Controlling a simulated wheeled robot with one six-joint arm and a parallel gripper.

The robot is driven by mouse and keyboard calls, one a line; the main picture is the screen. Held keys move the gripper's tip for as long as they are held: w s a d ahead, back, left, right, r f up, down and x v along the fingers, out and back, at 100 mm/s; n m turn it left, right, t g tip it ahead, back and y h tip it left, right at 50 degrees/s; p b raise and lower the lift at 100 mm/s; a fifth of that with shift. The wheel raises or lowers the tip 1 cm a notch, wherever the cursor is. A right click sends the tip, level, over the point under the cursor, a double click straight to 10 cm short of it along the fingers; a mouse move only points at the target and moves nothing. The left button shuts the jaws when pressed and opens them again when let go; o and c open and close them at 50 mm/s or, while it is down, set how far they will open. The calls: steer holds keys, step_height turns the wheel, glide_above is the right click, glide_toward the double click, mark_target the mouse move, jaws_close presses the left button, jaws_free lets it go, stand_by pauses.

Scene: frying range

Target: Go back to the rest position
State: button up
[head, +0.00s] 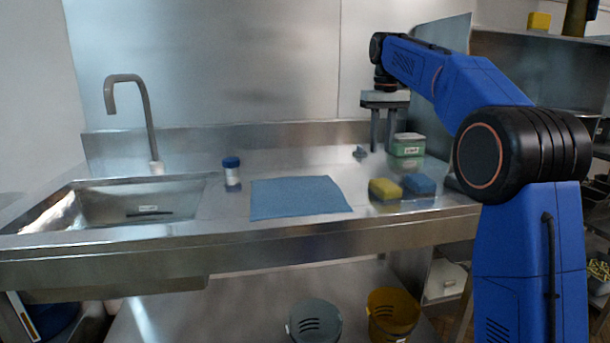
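My gripper (382,150) hangs pointing down over the back right of the steel counter (220,215). Its two fingers stand apart, with only the steel wall showing between them, so it is open and empty. A green box with a pale lid (409,146) stands just right of the fingers in the picture. A small grey piece (360,152) lies just left of them. Whether the fingertips touch the counter cannot be told. My blue arm reaches in from the right and hides part of the counter's right end.
On the counter are a blue cloth (298,198), a blue-capped jar (232,174), a yellow sponge (384,190) and a blue sponge (419,185). A sink (110,205) with a tall tap (150,122) is at left. Grey (315,322) and yellow (393,313) buckets stand below.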

steer(key=s+d+f+m+t, duration=0.1)
steer(key=s+d+f, duration=0.15)
steer(key=s, duration=1.05)
steer(key=s+d+f+t, duration=0.2)
steer(key=s+f, duration=0.2)
steer(key=s, duration=0.9)
steer(key=s+d+f+m+t, duration=0.1)
steer(key=s+d+f, duration=0.1)
steer(key=s+f, duration=1.8)
steer(key=shift+s+d+f+t, duration=0.2)
steer(key=shift+s+t, duration=0.2)
steer(key=shift+s, duration=0.1)
steer(key=shift+o, duration=0.7)
